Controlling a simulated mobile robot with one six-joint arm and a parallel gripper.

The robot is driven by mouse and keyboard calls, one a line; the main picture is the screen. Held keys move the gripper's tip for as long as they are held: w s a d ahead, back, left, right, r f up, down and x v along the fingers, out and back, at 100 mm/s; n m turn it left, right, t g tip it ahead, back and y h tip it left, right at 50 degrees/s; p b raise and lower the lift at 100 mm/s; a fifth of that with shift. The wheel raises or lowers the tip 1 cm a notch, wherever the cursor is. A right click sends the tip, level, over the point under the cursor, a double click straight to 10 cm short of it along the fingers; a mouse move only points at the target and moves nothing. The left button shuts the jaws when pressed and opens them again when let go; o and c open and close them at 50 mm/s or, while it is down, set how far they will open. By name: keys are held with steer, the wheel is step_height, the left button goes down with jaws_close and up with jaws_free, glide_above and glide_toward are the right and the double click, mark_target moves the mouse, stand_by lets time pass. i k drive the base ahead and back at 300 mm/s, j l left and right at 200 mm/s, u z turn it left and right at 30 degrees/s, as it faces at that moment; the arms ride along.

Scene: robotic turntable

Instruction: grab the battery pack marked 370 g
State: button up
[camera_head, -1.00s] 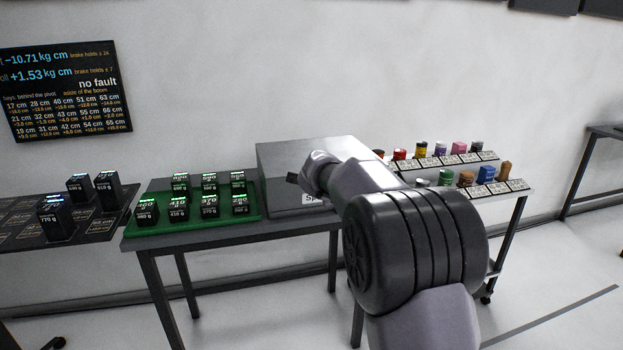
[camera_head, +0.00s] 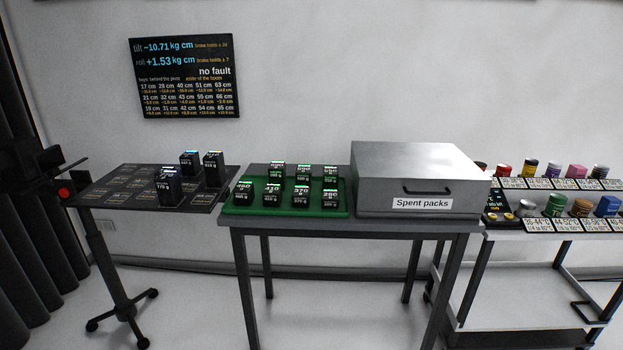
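The battery pack marked 370 g (camera_head: 301,198) is a black block with a green-lit top and white lettering. It stands upright in the front row of the green tray (camera_head: 236,210), third from the left. In that row, packs that read 460 (camera_head: 243,193) and 410 (camera_head: 272,195) stand to its left, and one that seems to read 280 (camera_head: 330,199) stands to its right. A back row of similar packs (camera_head: 304,171) stands close behind; their labels are too small to read surely. My gripper is not in view.
A grey box labelled "Spent packs" (camera_head: 421,204) stands right of the tray on the same table. A black turntable board (camera_head: 117,197) with several packs is at left. A shelved cart (camera_head: 560,225) with coloured items is at right. Open floor lies in front.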

mark_target(301, 197)
steer(key=i+j, duration=0.3)
steer(key=i, duration=0.25)
steer(key=i+j, duration=0.3)
steer(key=i, duration=0.2)
steer(key=i+j, duration=0.25)
steer(key=i, duration=0.3)
steer(key=i+j, duration=0.3)
steer(key=i, duration=0.2)
